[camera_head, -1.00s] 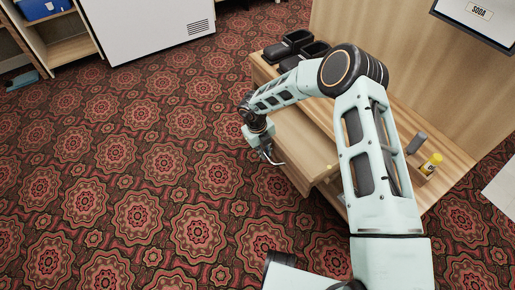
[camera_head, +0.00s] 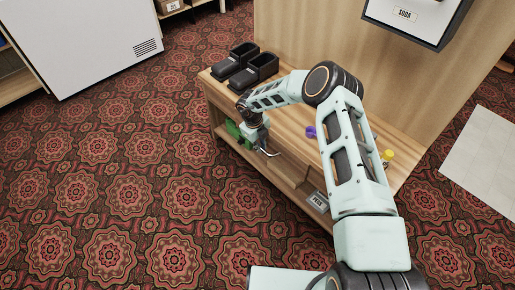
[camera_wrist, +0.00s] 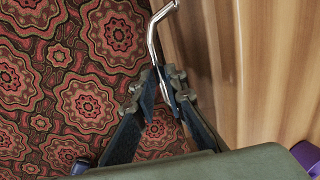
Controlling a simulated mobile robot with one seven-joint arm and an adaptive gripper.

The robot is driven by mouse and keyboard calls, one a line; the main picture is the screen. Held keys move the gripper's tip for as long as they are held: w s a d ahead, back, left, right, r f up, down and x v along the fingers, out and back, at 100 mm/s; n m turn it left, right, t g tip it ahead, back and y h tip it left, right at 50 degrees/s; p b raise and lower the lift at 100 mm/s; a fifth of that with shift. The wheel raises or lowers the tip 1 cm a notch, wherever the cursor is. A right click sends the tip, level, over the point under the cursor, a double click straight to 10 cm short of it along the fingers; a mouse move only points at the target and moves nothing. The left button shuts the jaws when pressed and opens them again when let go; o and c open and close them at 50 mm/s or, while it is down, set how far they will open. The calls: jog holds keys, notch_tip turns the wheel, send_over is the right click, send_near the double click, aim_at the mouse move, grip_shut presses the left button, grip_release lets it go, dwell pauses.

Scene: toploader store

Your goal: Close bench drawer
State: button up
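The wooden bench (camera_head: 222,90) stands at the middle right in the head view. Its drawer (camera_head: 285,163) lies mostly behind my arm and appears near the bench front; any remaining gap cannot be made out. The bent silver drawer handle (camera_wrist: 152,42) runs down between my gripper's fingers in the wrist view. My gripper (camera_wrist: 160,80) is closed narrowly around the handle, beside the wooden surface. In the head view my gripper (camera_head: 264,150) is at the bench's front side.
Two black bins (camera_head: 248,72) stand on the bench's far end. A purple item (camera_head: 311,131) and a yellow-topped item (camera_head: 387,156) are on top. A green object (camera_head: 238,130) and a labelled box (camera_head: 317,201) sit below. Open patterned carpet (camera_head: 130,190) lies to the left.

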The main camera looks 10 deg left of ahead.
jog(key=o, duration=0.4)
jog(key=shift+a, duration=0.1)
jog(key=shift+c, duration=0.2)
notch_tip(320, 180, up, 12)
jog(key=s+a, duration=0.1)
jog(key=s, duration=0.1)
jog(key=shift+a, duration=0.25)
jog(key=shift+f, duration=0.15)
